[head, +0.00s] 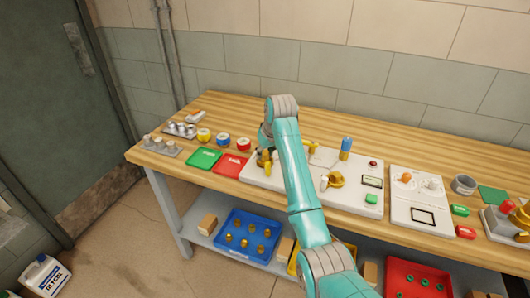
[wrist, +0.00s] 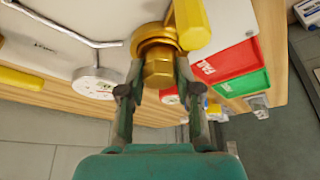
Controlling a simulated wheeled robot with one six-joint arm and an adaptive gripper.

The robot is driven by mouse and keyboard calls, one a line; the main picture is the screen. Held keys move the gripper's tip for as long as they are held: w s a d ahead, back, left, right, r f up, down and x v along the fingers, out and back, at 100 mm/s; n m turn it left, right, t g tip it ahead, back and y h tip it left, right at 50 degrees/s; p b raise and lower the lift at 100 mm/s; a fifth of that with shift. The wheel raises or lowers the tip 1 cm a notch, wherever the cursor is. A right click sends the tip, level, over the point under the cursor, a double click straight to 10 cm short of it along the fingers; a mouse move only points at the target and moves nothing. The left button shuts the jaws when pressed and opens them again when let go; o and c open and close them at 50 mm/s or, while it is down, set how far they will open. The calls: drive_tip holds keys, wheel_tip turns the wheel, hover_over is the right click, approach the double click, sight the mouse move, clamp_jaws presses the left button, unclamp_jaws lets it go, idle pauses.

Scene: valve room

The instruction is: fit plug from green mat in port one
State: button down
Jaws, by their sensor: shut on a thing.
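My gripper (wrist: 159,78) is shut on a brass hex plug (wrist: 158,71) in the wrist view, one finger on each side. The plug's far end meets a round brass collar (wrist: 154,34), the port, on the white panel. How deep it sits cannot be told. A yellow lever (wrist: 191,22) stands close beside the collar. In the head view my arm hides most of the gripper, and brass and yellow parts (head: 265,159) show beside it on the white panel (head: 255,176). The green mat (head: 493,194) at the bench's right looks bare.
A round gauge (wrist: 97,82) and bent pipe (wrist: 70,38) are near the gripper. Green (head: 203,158) and red (head: 230,166) trays lie left of the panel. A blue-topped part (head: 346,146) and a second brass valve (head: 335,180) stand to the right of my arm.

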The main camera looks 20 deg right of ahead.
drive_tip(key=shift+s+f, duration=0.15)
drive_tip(key=shift+f, duration=0.5)
idle(0.6)
idle(0.5)
drive_tip(key=c, duration=0.7)
unclamp_jaws()
drive_tip(key=shift+r, duration=0.3)
drive_tip(key=shift+r, duration=4.05)
